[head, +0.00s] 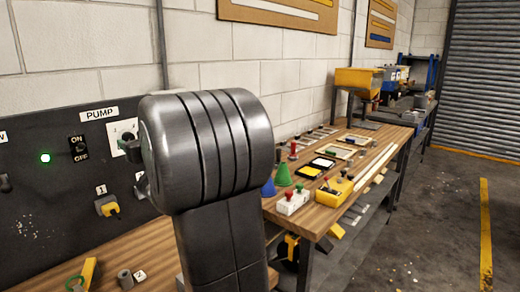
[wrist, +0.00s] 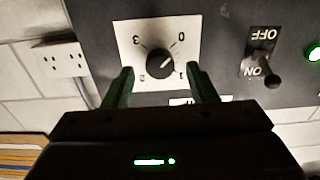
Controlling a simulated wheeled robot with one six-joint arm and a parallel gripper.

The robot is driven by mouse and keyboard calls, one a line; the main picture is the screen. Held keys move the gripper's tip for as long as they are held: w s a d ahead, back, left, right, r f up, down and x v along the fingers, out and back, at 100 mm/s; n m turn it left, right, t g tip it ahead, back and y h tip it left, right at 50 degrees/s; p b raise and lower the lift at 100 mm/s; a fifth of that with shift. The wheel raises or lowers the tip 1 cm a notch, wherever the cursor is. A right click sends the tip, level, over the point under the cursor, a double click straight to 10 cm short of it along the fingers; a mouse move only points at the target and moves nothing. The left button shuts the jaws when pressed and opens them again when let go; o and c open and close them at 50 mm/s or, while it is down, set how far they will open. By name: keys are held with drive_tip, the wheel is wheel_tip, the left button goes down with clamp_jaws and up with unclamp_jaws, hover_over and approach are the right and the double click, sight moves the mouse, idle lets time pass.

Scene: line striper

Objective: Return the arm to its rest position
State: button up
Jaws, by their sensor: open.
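My gripper (wrist: 160,68) is open in the wrist view, with its two green fingers pointing at the panel. The dark round knob (wrist: 158,63) is seen between the fingertips, on a white dial plate numbered 0 to 3. Nothing is held; whether a finger touches the knob I cannot tell. The wrist picture is upside down, and the knob's white mark seems to point toward 1. In the head view my grey arm covers most of the gripper, and part of the white dial plate (head: 122,134) shows beside it.
A workbench (head: 330,210) with buttons and cones stands at the right. Floor (head: 430,240) beyond it is clear.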

drive_tip(key=v, duration=1.2)
drive_tip(key=x, duration=1.3)
drive_tip(key=shift+w+a, duration=0.2)
drive_tip(key=shift+a, duration=0.05)
drive_tip(key=shift+w+a+r+m+p, duration=0.1)
drive_tip(key=shift+w+m+p, duration=0.1)
drive_tip(key=shift+m+p, duration=0.15)
drive_tip(key=shift+s+r+m+p, duration=0.15)
drive_tip(key=shift+m+p, duration=0.4)
drive_tip(key=shift+m, duration=0.4)
drive_tip(key=m+p, duration=0.3)
drive_tip(key=m, duration=0.3)
drive_tip(key=shift+m, duration=0.3)
drive_tip(key=m+p, duration=0.3)
drive_tip(key=m, duration=0.2)
drive_tip(key=shift+f+m+p, duration=0.2)
drive_tip(key=shift+m+p, duration=0.75)
drive_tip(key=shift+m, duration=0.95)
